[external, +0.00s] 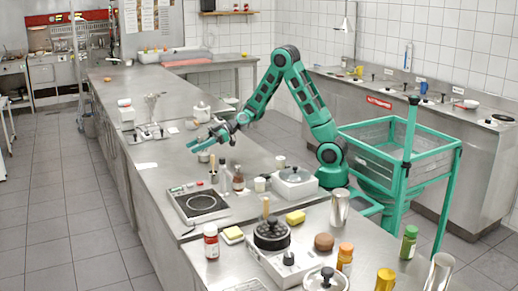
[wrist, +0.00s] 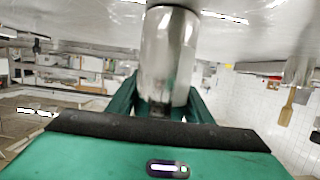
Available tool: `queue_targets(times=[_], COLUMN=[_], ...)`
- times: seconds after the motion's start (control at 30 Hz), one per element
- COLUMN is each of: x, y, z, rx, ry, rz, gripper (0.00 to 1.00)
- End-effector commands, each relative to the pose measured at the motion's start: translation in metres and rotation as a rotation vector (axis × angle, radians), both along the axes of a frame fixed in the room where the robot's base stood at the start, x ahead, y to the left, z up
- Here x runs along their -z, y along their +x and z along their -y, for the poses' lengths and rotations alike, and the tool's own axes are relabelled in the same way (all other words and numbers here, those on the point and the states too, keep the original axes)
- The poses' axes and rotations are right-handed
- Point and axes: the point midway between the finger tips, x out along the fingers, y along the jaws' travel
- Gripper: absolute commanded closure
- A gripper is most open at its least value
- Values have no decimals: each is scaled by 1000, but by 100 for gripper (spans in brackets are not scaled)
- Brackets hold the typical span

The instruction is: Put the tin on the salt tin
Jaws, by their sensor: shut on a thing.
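My gripper (external: 199,144) is over the left part of the middle steel counter, low above its top. In the wrist view its green fingers (wrist: 160,105) are closed around a shiny, plain metal tin (wrist: 168,60). The wrist picture appears upside down, with the counter top along its upper edge. In the external view a small grey cylinder (external: 203,156) shows just under the fingers; it looks like the held tin, partly hidden. I cannot tell whether it touches the counter. No tin with a readable salt label shows; I cannot tell which one is the salt tin.
Dark bottles (external: 238,178), a hotplate (external: 200,203) and a white scale (external: 293,184) stand nearer the camera. A white pot (external: 202,112) stands behind the gripper. Tall metal cylinders (external: 339,207) stand on the front counter. The counter left of the gripper is mostly clear.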

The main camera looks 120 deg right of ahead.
Motion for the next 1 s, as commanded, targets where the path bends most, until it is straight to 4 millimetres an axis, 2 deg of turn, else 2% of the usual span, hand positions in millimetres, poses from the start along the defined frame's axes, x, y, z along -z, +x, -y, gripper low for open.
queue_targets(times=[0.17, 0.33, 0.7, 1.0], x=[-13, -41, -84, -105], y=[0, 0, -6, -9], z=[0, 0, -75, -109], rx=[0, 0, -4, -3], ry=[-4, -8, -3, -1], rz=[3, 6, 4, 3], gripper=[92, 92, 92, 92])
